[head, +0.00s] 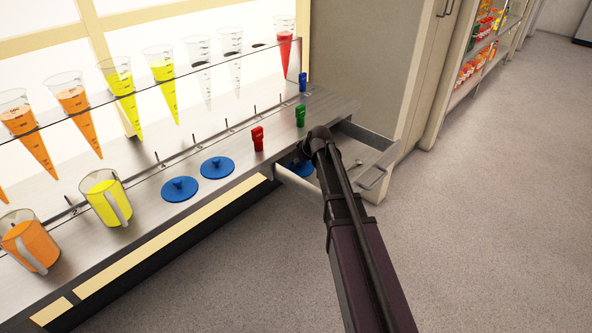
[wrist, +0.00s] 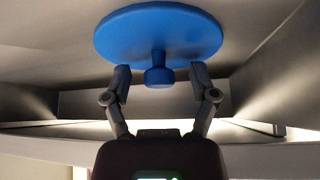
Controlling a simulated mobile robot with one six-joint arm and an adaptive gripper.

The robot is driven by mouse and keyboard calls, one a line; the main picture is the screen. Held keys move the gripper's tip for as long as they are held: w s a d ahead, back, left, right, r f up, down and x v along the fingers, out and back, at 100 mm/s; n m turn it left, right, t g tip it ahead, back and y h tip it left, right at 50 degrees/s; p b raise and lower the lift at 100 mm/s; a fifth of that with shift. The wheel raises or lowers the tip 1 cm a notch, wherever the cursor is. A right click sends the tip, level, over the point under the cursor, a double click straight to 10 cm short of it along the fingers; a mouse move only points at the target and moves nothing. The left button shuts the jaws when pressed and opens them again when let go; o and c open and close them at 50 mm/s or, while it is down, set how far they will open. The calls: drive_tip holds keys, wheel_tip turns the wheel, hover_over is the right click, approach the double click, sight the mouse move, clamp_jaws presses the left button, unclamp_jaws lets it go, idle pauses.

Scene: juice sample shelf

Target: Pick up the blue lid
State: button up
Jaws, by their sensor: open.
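A blue lid (wrist: 158,32) with a round knob (wrist: 158,76) fills the upper middle of the wrist view. My gripper (wrist: 161,80) is open, with one finger on each side of the knob and a visible gap to it on both sides. In the head view, part of a blue lid (head: 301,168) shows in the open drawer, mostly hidden behind my arm. My fingers are hidden there. Two more blue lids, one nearer (head: 180,190) and one farther (head: 217,167), lie knob up on the metal counter.
The open drawer (head: 377,160) has metal walls close around my gripper. Red (head: 258,139), green (head: 300,116) and blue (head: 303,83) clip-like pieces stand on the counter (head: 150,205) above. Jugs of yellow (head: 106,198) and orange (head: 31,242) juice stand left. The floor at right is clear.

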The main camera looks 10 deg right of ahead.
idle(0.4)
clamp_jaws()
drive_tip(key=shift+r, duration=0.2)
wheel_tip(320, 180, up, 3)
drive_tip(key=p, duration=0.3)
drive_tip(key=shift+r+p, duration=0.2)
drive_tip(key=shift+p, duration=0.15)
drive_tip(key=w+d, duration=0.2)
drive_tip(key=d, duration=0.3)
drive_tip(key=w+d, duration=0.2)
drive_tip(key=d, duration=0.3)
drive_tip(key=w+d, duration=0.2)
drive_tip(key=d, duration=0.3)
drive_tip(key=shift+w+d+f, duration=0.1)
drive_tip(key=shift+w+d, duration=0.2)
drive_tip(key=shift+d, duration=0.05)
drive_tip(key=shift+w+d, duration=0.15)
drive_tip(key=shift+d, duration=0.35)
